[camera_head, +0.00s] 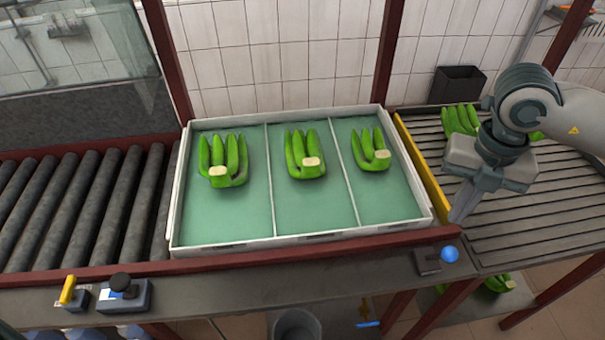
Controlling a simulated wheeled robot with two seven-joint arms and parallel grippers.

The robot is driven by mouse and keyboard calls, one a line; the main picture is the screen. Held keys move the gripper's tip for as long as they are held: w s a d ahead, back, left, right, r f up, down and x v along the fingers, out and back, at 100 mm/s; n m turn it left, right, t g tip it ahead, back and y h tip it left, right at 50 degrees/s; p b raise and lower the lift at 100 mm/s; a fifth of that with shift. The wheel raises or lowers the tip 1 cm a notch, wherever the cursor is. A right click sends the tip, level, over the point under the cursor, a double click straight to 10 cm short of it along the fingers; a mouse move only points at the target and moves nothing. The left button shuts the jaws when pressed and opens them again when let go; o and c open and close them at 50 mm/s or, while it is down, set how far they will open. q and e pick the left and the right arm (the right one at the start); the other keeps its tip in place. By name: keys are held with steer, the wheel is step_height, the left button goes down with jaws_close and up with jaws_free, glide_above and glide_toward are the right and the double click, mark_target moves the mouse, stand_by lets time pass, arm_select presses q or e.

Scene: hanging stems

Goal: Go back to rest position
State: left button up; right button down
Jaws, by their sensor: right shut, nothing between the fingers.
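My right arm comes in from the right, and its gripper (463,207) points down, shut and empty, over the left edge of the slatted rack, just right of the yellow strip. My left gripper is out of view. A white-rimmed tray (300,240) with a green floor and three compartments stands left of the gripper. One green banana bunch lies in each compartment: the left (225,160), the middle (304,155) and the right (371,150). More green bananas (461,119) lie on the slatted rack behind my right gripper, partly hidden by my arm.
A roller conveyor (75,205) runs left of the tray. The yellow strip (422,168) separates the tray from the slatted rack (540,205). A black bin (458,84) stands at the back. A blue knob (449,254) and a switch box (123,293) sit along the front edge.

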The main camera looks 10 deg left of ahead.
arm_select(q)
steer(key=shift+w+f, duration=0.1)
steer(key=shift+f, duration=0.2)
arm_select(e)
steer(key=shift+a+f, duration=0.1)
steer(key=shift+f, duration=0.1)
